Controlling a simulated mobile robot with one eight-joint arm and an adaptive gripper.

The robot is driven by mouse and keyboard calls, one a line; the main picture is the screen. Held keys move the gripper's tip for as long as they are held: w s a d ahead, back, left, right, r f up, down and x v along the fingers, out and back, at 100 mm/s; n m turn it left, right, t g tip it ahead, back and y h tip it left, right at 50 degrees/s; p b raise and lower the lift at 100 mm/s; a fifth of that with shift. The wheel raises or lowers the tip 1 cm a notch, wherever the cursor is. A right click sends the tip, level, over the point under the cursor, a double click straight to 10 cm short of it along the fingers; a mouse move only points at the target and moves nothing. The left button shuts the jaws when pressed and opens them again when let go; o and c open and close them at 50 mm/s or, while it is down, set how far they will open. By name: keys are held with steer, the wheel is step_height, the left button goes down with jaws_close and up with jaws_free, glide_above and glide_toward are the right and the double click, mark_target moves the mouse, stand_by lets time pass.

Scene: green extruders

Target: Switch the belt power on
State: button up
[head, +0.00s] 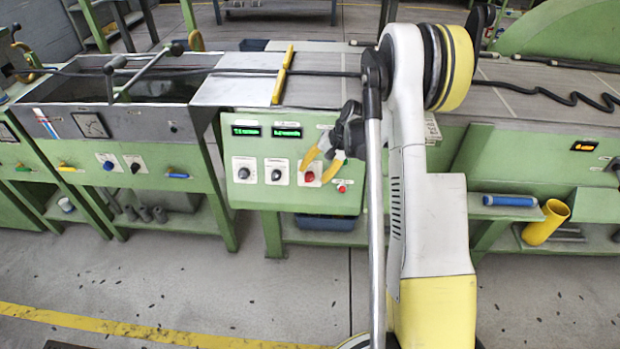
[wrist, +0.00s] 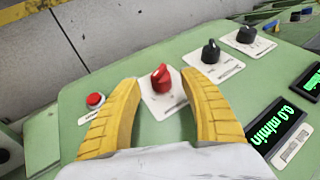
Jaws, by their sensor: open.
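A red rotary switch (head: 309,177) on a white plate sits on the green control panel (head: 292,200); it also shows in the wrist view (wrist: 160,78). Its label is too small to read. My gripper (head: 322,166) is open in front of the panel. In the wrist view its yellow fingers (wrist: 158,80) stand on either side of the red switch, with gaps and nothing held. I cannot tell how far the fingertips are from the panel. A smaller red button (wrist: 95,100) lies outside the left finger; it also shows in the head view (head: 341,188).
Two black knobs (head: 244,172) (head: 277,174) sit left of the red switch. Green-lit displays (head: 246,131) are above them; one reads 0.0 m/min in the wrist view (wrist: 278,125). A grey conveyor belt (head: 325,92) runs above the panel.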

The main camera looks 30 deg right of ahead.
steer(key=v, duration=0.8)
steer(key=shift+s, duration=0.1)
steer(key=shift+r, duration=0.1)
steer(key=s+a+r+n+t+h, duration=0.1)
steer(key=s+a+r+n, duration=0.1)
steer(key=s+a+r, duration=0.35)
steer(key=s+a+r+n+h, duration=0.1)
steer(key=s+a+r, duration=0.2)
steer(key=a+r, duration=0.5)
steer(key=s+a+r+n+t+h, duration=0.1)
steer(key=s+a+n, duration=0.1)
steer(key=s+a, duration=0.2)
steer(key=s+a+r+n+t, duration=0.1)
steer(key=s+a+n, duration=0.2)
steer(key=s, duration=0.8)
steer(key=shift+a+t+h, duration=0.4)
steer(key=shift+a, duration=0.35)
